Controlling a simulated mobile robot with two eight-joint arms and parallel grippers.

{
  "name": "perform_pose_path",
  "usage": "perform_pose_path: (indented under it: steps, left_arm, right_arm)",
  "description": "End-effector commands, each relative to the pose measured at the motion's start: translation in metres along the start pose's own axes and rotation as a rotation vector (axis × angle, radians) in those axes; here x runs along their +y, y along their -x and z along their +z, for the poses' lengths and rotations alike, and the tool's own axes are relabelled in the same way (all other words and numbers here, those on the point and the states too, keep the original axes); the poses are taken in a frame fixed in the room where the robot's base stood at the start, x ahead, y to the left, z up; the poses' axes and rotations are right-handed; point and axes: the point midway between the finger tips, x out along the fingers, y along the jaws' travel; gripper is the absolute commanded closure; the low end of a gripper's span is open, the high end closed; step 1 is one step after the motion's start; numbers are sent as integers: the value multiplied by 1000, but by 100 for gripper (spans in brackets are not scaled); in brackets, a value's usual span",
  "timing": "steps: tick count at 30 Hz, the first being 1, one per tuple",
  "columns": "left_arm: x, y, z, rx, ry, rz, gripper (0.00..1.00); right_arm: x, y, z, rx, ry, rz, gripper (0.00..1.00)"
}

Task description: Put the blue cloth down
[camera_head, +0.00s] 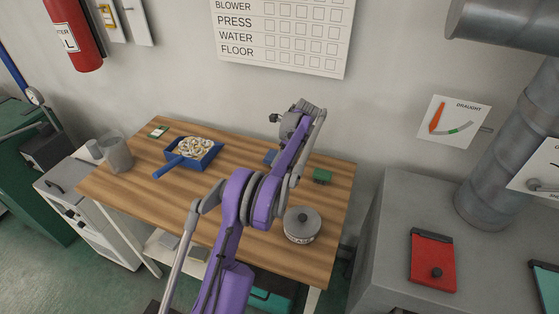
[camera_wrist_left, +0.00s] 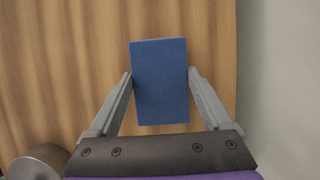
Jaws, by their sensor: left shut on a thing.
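The blue cloth (camera_wrist_left: 160,82) shows in the left wrist view as a flat blue rectangle. My left gripper (camera_wrist_left: 160,76) is shut on it, with one finger against each long side. In the head view a small blue patch of the cloth (camera_head: 270,156) shows beside my purple arm, over the back right part of the wooden table (camera_head: 235,155). My arm hides the fingers there. I cannot tell whether the cloth touches the table or is held just above it. My right gripper is in neither view.
A round lidded tin (camera_head: 302,224) stands at the table's front right; it also shows in the left wrist view (camera_wrist_left: 38,162). A green block (camera_head: 322,175) lies right of my arm. A blue dustpan-like tray (camera_head: 208,160) with pale bits and a grey cup (camera_head: 117,153) stand left. Table wood around the cloth is bare.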

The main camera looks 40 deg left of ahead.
Motion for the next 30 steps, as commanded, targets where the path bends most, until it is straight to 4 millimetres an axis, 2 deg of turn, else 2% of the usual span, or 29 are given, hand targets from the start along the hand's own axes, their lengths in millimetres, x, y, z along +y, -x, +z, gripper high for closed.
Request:
perform_pose_path:
  steps: [5, 13, 22, 23, 25, 30]
  left_arm:
    - [0, -22, -9, 0, 0, 0, 61]
    - [0, -24, -10, 0, 0, 0, 61]
    - [1, -34, -14, 1, 0, 2, 61]
    - [1, -34, -14, 2, 0, 3, 13]
    - [1, -34, -15, 3, 0, 4, 0]
    - [2, -32, -15, 6, 1, 5, 0]
  right_arm:
    - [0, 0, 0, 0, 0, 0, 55]
    - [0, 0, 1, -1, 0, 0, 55]
    - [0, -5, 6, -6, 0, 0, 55]
    - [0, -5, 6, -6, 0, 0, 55]
    - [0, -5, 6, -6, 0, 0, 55]
    - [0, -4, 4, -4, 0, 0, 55]
